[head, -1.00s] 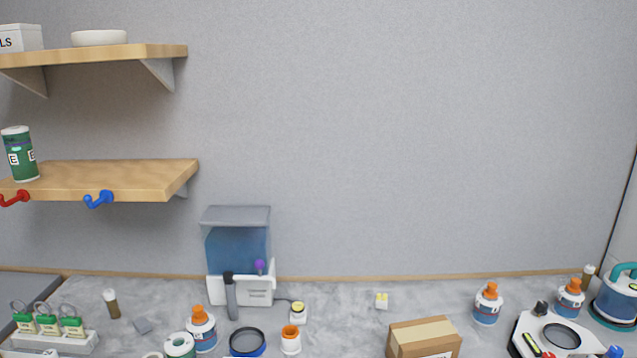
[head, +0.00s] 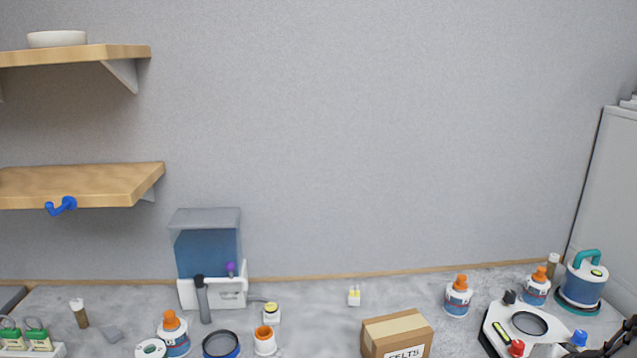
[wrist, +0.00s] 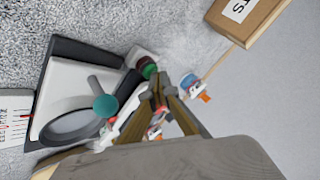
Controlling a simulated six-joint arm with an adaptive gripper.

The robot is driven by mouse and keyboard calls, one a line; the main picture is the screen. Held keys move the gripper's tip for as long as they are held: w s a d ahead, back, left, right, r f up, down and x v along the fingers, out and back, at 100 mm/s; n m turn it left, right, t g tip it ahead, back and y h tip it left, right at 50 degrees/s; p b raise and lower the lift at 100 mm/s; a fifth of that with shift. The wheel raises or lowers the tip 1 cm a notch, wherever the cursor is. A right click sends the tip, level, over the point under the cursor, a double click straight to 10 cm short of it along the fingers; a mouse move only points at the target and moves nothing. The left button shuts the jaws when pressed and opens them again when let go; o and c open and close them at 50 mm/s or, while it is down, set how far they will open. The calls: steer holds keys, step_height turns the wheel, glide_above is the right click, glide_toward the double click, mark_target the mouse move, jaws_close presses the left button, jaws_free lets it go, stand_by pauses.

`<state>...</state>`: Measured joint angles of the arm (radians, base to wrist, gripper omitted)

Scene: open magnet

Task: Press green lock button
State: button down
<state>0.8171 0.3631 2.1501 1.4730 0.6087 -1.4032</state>
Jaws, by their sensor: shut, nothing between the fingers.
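A white device (head: 548,323) with a black edge and a round dark plate stands at the right of the counter. It bears a yellow-green strip (head: 501,333), a red knob (head: 516,348) and a blue knob (head: 579,338). Just behind it, a blue vessel (head: 582,285) with a teal handle has a small green button (head: 596,272) on top. I cannot tell for sure which green part is the lock button. My gripper (wrist: 162,84) is shut and empty in the wrist view, apart from a dark green round piece (wrist: 149,67) beyond it, as far as I can tell.
In the wrist view, a teal-tipped rod (wrist: 105,105) rises beside a grey plate (wrist: 75,127). Part of my arm (head: 627,340) enters at the lower right edge.

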steer(key=shift+r, duration=0.55)
stand_by(0.7)
steer(key=shift+r, duration=2.95)
steer(key=shift+a+m, duration=0.1)
steer(key=shift+m, duration=0.3)
steer(key=s+a+f+g+y, duration=0.1)
steer(key=s+a+g, duration=0.4)
steer(key=s+a, duration=0.7)
steer(key=s+a+r+n+h, duration=0.1)
steer(key=s+a+r+n, duration=0.3)
steer(key=s+a, duration=0.2)
steer(key=s+a+r+n+t+h, duration=0.1)
steer(key=s+a+r+n, duration=0.2)
steer(key=s+a, duration=0.3)
steer(key=shift+s+a+r+n, duration=0.3)
steer(key=shift+a+n, duration=0.5)
steer(key=shift+a, duration=0.9)
